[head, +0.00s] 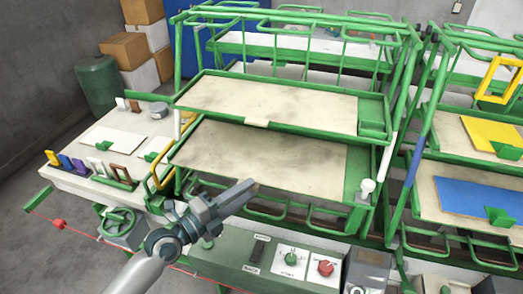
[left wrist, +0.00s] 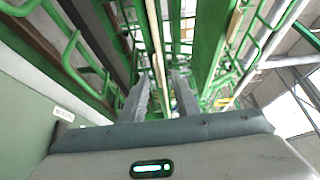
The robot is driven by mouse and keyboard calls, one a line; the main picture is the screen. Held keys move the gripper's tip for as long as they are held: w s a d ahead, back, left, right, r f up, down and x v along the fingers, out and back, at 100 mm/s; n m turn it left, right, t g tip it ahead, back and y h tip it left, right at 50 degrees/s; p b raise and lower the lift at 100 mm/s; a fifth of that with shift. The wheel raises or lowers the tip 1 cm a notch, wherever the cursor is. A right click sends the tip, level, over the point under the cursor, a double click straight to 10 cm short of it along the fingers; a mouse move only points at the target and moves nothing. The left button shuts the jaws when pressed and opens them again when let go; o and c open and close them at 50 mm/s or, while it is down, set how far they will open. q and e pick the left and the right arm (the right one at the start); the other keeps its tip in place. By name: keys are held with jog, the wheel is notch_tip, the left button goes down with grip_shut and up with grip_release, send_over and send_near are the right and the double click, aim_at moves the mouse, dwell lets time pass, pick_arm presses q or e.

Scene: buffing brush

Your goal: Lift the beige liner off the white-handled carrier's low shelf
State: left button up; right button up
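The white-handled carrier is the green rack (head: 375,118) in the middle of the head view, with a white grip at its right side. Its low shelf (head: 357,172) bears a flat beige liner (head: 265,158), smudged grey, with a bare green strip at its right. The shelf above partly hides the liner's back. My left gripper (head: 250,189) is in front of the low shelf's front edge, pointing right. In the left wrist view its two fingers (left wrist: 160,92) stand apart. A thin cream edge (left wrist: 155,45) shows beyond the gap; I cannot tell which sheet it is. My right gripper is out of view.
The upper shelf bears another beige sheet (head: 265,105) with a small tab. A second rack at right holds yellow (head: 490,133) and blue (head: 465,196) sheets. A control box (head: 270,258) stands below. A side table (head: 75,175) with coloured tags is at left.

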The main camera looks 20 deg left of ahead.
pick_arm(q)
jog(key=shift+w+d, duration=0.35)
jog(key=shift+w, duration=0.1)
grip_shut()
jog(key=shift+r, duration=0.1)
dwell(0.4)
